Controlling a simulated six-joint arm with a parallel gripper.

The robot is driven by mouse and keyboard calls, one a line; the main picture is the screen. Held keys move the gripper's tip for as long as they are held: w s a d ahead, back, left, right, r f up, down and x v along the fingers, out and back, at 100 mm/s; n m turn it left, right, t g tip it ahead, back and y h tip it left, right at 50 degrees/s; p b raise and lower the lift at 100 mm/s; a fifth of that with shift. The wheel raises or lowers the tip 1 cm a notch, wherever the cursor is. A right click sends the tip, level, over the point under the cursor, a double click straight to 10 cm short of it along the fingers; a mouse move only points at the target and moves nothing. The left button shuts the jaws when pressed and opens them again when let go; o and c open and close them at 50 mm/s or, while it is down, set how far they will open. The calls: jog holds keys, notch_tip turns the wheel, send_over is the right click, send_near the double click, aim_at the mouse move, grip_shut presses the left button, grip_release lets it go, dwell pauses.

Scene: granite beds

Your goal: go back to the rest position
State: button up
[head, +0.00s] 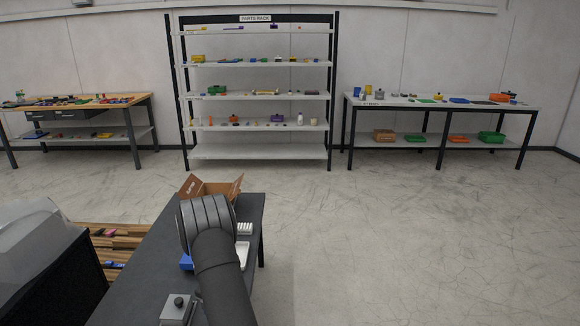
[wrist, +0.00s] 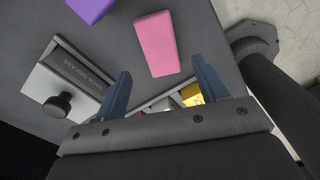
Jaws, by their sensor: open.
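My gripper (wrist: 161,65) is open in the wrist view, its two blue fingers apart with nothing held between them. A pink block (wrist: 156,42) lies on the dark bench top (wrist: 215,45) beyond the fingertips. A purple block (wrist: 90,8) is cut off by the top edge. In the head view my dark arm stands over the bench (head: 135,290) and hides much of it; the gripper itself cannot be made out there.
A grey fixture with a black knob (wrist: 57,104) sits left of the fingers; it also shows in the head view (head: 176,308). A yellow thing (wrist: 190,93) is partly hidden behind my gripper. An open cardboard box (head: 208,191) stands at the bench's far end. Beyond is clear floor.

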notch_tip(320, 180, down, 7)
jog(key=shift+r, duration=0.2)
jog(key=r, duration=0.5)
jog(key=shift+d+r, duration=0.15)
jog(key=shift+d, duration=0.1)
jog(key=s+d+r, duration=0.2)
jog(key=d+r, duration=0.5)
jog(key=d, duration=0.4)
jog(key=s+a+f+n, duration=0.1)
jog(key=s+a, duration=0.2)
jog(key=a, duration=0.3)
jog(key=s+a+f+n, duration=0.1)
jog(key=s+a+n, duration=0.1)
jog(key=a, duration=0.4)
jog(key=s+a+f+n, duration=0.1)
jog(key=s+a, duration=0.4)
jog(key=a, duration=0.2)
jog(key=shift+f+n, duration=0.1)
jog(key=shift+n, duration=0.2)
jog(key=shift+f, duration=1.2)
